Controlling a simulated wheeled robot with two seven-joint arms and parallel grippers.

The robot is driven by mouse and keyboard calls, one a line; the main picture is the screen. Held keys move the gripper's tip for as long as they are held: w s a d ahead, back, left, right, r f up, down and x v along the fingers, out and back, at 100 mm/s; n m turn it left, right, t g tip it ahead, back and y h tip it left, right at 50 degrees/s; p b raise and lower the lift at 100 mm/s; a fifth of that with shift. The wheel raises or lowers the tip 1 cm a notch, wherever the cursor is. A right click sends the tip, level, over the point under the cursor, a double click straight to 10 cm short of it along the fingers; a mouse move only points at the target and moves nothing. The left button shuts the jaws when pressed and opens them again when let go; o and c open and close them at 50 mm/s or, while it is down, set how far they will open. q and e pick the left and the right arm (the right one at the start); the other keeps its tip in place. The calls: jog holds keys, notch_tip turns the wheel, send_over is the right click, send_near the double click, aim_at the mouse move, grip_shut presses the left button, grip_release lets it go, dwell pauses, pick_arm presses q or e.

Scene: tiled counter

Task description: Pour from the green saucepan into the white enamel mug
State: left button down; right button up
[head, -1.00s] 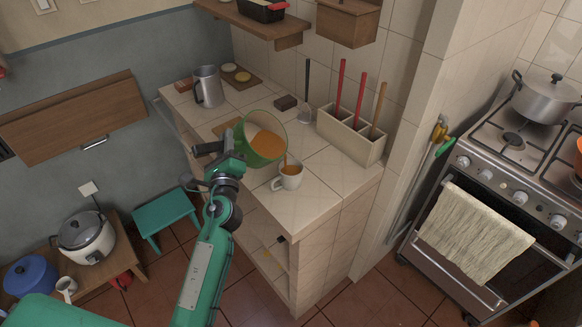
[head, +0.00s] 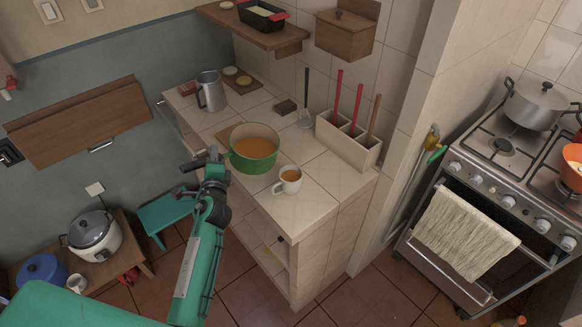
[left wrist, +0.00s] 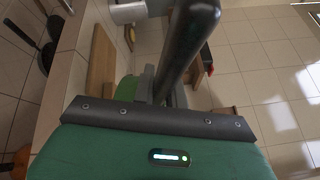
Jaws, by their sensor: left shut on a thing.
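The green saucepan (head: 254,163) is upright over the counter, with orange liquid inside. I cannot tell whether its base touches the surface. My left gripper (head: 214,167) is shut on its dark handle, at the left of the pan. In the left wrist view the dark handle (left wrist: 190,45) crosses the middle, and a bit of the green pan (left wrist: 126,88) shows behind. The white enamel mug (head: 288,187) stands upright on the tiles, right of and in front of the pan, apart from it. Orange liquid shows in the mug. My right gripper is not in view.
A wooden board (head: 225,132) lies behind the pan. A metal jug (head: 211,92) stands at the back left. A utensil box (head: 347,147) stands against the wall at the right. The counter's front right corner is clear.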

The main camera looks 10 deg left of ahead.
pick_arm(q)
jog(key=a+f, duration=0.1)
jog(key=a+f+n+p, duration=0.1)
jog(key=a, duration=0.1)
jog(key=a+f+n+g, duration=0.1)
jog(key=f, duration=0.1)
jog(key=shift+w+a, duration=0.35)
jog(key=shift+w, duration=0.05)
jog(key=shift+r, duration=0.15)
notch_tip(320, 180, up, 5)
jog(key=p, duration=0.5)
